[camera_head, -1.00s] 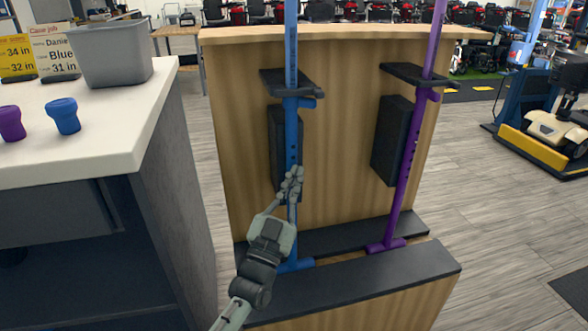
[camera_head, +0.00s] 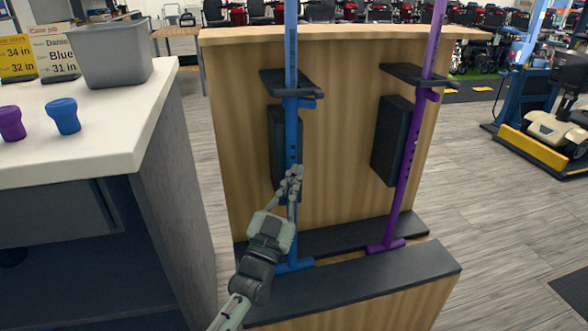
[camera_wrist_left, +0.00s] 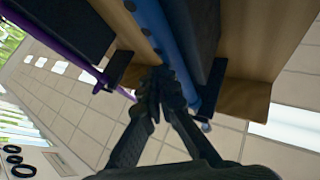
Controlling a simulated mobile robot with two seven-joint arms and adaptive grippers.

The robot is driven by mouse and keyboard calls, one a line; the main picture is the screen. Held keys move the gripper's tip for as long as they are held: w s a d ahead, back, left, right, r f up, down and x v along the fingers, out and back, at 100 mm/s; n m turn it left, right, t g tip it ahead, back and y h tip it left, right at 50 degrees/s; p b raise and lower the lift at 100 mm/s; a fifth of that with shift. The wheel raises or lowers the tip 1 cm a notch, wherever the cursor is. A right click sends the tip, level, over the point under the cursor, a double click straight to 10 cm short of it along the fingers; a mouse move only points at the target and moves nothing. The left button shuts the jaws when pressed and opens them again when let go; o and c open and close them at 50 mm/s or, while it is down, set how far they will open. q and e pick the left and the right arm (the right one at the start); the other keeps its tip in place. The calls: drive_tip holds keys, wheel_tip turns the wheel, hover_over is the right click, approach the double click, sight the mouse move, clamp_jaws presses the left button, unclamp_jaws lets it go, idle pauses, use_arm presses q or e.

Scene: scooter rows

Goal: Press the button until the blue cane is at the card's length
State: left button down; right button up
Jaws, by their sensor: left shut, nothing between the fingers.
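The blue cane (camera_head: 292,130) stands upright in the wooden stand, held by a black bracket near its top, its foot on the black base ledge. My left gripper (camera_head: 293,183) is shut with its fingertips at the lower shaft of the cane; whether they touch it I cannot tell. In the left wrist view the shut fingers (camera_wrist_left: 160,80) are close to the blue shaft (camera_wrist_left: 172,45), which has a row of dark holes. The button is not clearly visible. The card (camera_head: 60,50) on the counter reads "Cane job", "Daniel", "Blue", "31 in". My right gripper is not in view.
A purple cane (camera_head: 410,160) stands in the same stand to the right. A white counter (camera_head: 100,125) at left holds a grey bin (camera_head: 108,55), blue and purple caps and a yellow sign (camera_head: 17,58).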

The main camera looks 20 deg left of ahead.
use_arm(q)
drive_tip(key=shift+a+r, duration=0.1)
drive_tip(key=shift+s+d+p, duration=0.45)
drive_tip(key=shift+s+d, duration=0.1)
drive_tip(key=shift+s, duration=0.25)
drive_tip(key=s+d+p, duration=0.1)
drive_tip(key=s, duration=0.1)
drive_tip(key=s+d+p, duration=0.1)
drive_tip(key=s+d, duration=0.1)
drive_tip(key=shift+s, duration=0.1)
drive_tip(key=shift+a, duration=0.1)
idle(2.7)
